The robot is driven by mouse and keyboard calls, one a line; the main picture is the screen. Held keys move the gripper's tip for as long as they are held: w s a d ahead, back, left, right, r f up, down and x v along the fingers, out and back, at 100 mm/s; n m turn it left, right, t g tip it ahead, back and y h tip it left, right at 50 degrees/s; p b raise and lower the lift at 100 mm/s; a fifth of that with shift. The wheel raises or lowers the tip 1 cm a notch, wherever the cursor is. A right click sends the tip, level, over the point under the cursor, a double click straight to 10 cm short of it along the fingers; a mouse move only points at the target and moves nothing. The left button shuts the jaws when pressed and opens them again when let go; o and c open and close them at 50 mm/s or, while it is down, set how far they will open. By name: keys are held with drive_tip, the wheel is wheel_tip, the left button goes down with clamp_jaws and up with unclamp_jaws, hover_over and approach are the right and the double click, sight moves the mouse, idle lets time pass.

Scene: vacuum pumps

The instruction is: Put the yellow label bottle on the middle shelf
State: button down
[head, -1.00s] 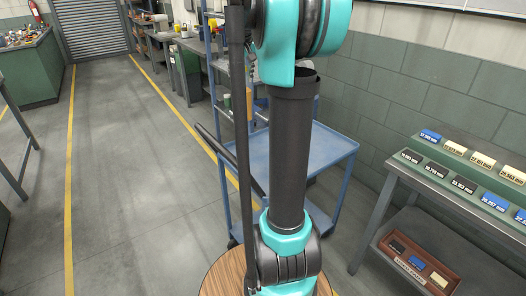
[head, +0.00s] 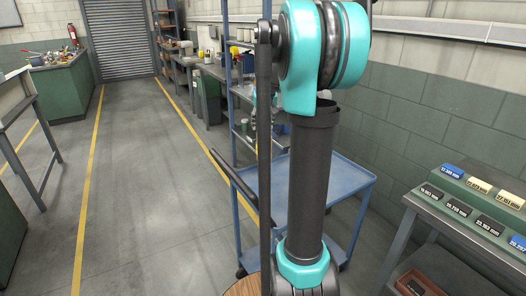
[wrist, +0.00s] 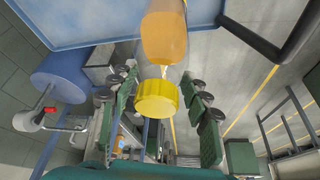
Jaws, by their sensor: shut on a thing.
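In the wrist view, my gripper (wrist: 163,115) has its green-padded fingers on either side of a bottle (wrist: 165,38). The bottle has a yellow cap (wrist: 157,98) and an orange-yellow band. It extends toward the top of the picture, where its end is cut off. My gripper is shut on it. In the head view my arm hides the gripper and bottle. A blue shelf rack (head: 226,78) with several items stands behind my arm, partly hidden; I cannot tell its levels apart clearly.
A blue cart (head: 345,181) stands close behind my arm; its blue top also shows in the wrist view (wrist: 85,20). A grey table (head: 467,220) with labelled blocks is at right. A workbench (head: 205,75) lines the back.

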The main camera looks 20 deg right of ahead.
sight(263, 147)
wheel_tip(263, 147, down, 11)
drive_tip(key=shift+f, duration=0.1)
idle(0.4)
drive_tip(key=c, duration=0.7)
unclamp_jaws()
drive_tip(key=v, duration=1.7)
drive_tip(key=shift+w+a, duration=0.2)
drive_tip(key=shift+a, duration=0.2)
drive_tip(key=shift+s, duration=0.1)
